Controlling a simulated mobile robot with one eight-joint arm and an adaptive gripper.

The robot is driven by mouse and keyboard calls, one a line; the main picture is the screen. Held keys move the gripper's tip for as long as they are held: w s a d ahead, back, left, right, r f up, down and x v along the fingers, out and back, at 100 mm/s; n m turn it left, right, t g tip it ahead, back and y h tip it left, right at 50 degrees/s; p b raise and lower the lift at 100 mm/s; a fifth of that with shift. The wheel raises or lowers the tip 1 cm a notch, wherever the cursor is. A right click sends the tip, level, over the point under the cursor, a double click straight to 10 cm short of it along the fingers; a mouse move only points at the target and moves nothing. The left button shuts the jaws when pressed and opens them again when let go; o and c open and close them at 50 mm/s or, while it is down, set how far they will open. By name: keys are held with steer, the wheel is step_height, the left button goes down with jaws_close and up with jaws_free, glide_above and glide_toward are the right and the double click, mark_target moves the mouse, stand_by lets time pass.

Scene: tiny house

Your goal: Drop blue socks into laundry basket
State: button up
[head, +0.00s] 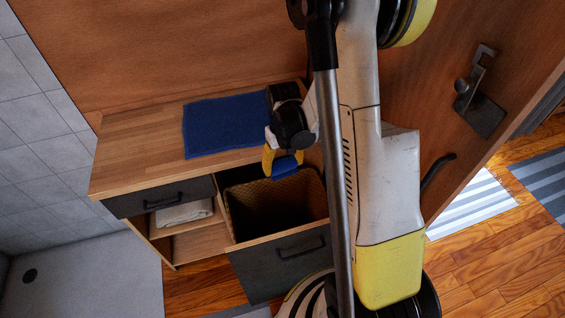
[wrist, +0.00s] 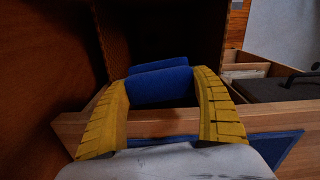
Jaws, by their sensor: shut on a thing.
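The laundry basket (head: 300,188) is the brown woven container inside the pulled-out drawer. Its inside is dark, and I cannot make out its contents. My arm hides part of its right side.
The wooden cabinet top (head: 125,150) holds a flat blue towel (head: 222,124) beside my gripper. A dark upper drawer (head: 160,196) and a shelf with a folded light cloth (head: 184,212) are left of the basket. The dark drawer front (head: 280,265) stands out over the floor.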

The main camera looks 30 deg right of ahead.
mark_target(283, 160)
steer(key=shift+f+b, duration=1.05)
steer(key=shift+f, duration=0.95)
steer(key=o, duration=1.2)
steer(key=shift+d, duration=0.1)
step_height(283, 160, up, 12)
steer(key=shift+r, duration=0.1)
